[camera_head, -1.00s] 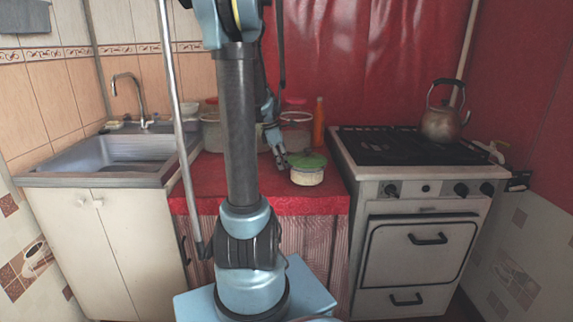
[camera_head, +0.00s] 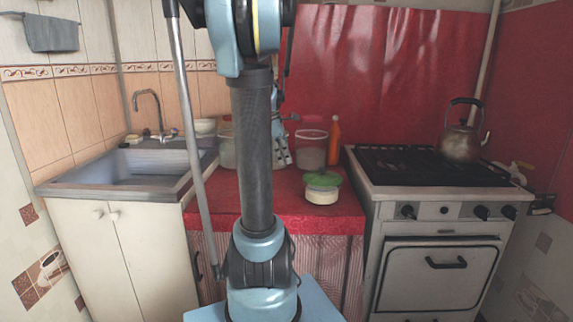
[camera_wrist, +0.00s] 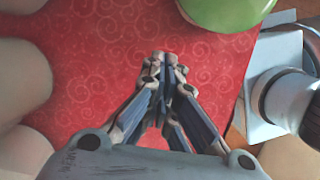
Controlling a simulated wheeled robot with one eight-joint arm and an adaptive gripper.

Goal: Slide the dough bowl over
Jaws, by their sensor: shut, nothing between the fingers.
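The dough bowl (camera_head: 322,196) is a small cream tub with a green lid. It stands upright on the red cloth-covered counter (camera_head: 300,212), near its right front part. In the wrist view its green lid (camera_wrist: 228,10) shows at the top edge, cut off by the frame. My gripper (camera_head: 284,163) is behind and to the left of the bowl, pointing down and partly hidden by my arm. In the wrist view my gripper (camera_wrist: 165,62) is shut and empty over the red cloth, apart from the lid.
A clear tub (camera_head: 313,150) and an orange bottle (camera_head: 334,142) stand at the back of the counter. The stove (camera_head: 430,185) with a kettle (camera_head: 460,142) is on the right, the sink (camera_head: 130,168) on the left. The cloth left of the bowl is clear.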

